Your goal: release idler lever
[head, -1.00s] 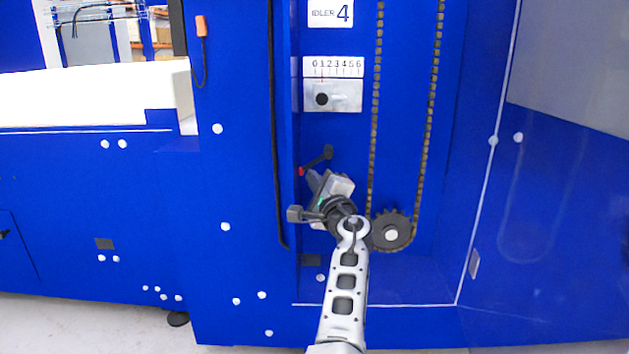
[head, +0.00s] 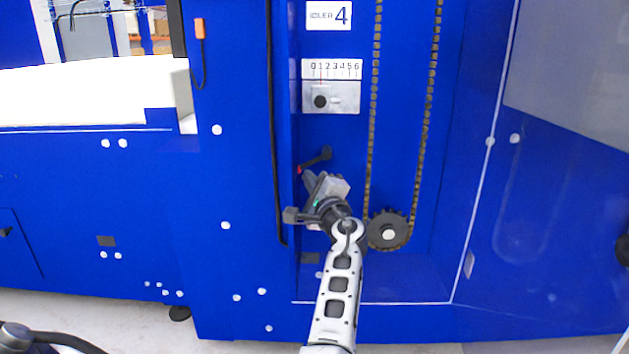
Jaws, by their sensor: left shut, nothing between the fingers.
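The idler lever (head: 318,159) is a short black handle with a dark knob at its upper right end and a red spot at its lower left end. It sits on the blue panel in the recess, left of the chain. My left gripper (head: 308,177) is shut and empty, just below the lever. Its fingers point up and left, close to the red end; whether they touch it I cannot tell. The gripper body hides the panel behind it. The indicator plate (head: 346,104) with a black knob is above, under a 0 to 6 scale (head: 335,68). My right gripper is not in view.
A chain (head: 372,120) runs down around a toothed sprocket (head: 389,231), close to the right of my left wrist. The recess's left wall and a black cable (head: 272,130) stand to the left. An "IDLER 4" label (head: 329,15) is at the top.

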